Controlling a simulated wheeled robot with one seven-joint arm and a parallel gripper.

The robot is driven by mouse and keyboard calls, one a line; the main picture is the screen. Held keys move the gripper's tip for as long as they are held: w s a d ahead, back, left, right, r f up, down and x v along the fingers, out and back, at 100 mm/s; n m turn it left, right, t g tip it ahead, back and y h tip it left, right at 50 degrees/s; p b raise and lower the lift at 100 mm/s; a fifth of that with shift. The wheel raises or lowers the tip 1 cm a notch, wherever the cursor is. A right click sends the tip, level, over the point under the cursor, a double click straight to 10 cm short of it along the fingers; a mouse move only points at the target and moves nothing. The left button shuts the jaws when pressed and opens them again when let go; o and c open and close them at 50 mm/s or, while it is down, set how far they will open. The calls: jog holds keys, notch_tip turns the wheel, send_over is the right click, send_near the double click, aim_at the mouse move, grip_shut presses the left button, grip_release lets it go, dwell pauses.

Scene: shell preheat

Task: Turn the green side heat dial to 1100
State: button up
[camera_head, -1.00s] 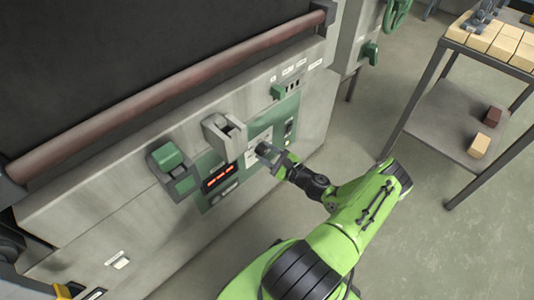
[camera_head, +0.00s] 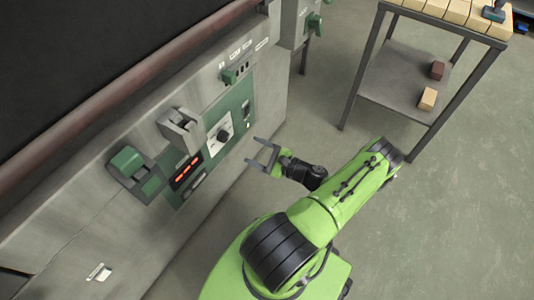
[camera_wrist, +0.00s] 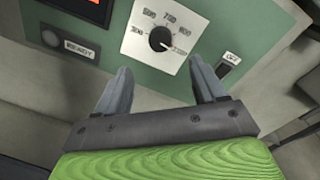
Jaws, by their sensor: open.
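The heat dial (camera_head: 223,136) is a black round knob on a white square plate in the green control panel. In the wrist view the dial (camera_wrist: 160,38) is ringed by small number labels, and its pointer is turned to the right and slightly down, towards the last label, which is too blurred to read surely. My gripper (camera_head: 256,152) is open and empty, standing off the panel to the right of the dial. In the wrist view my gripper's fingers (camera_wrist: 160,70) are spread below the dial, with nothing between them.
A lit red display (camera_head: 186,172) and a grey lever block (camera_head: 181,128) are left of the dial. An OFF switch (camera_wrist: 228,65) is to its right, and a READY lamp (camera_wrist: 50,38) to its left. A steel table (camera_head: 440,15) with bricks stands at the right; floor between is clear.

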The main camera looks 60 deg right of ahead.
jog(key=s, duration=0.4)
jog(key=shift+s+d, duration=0.2)
jog(key=shift+s, duration=0.2)
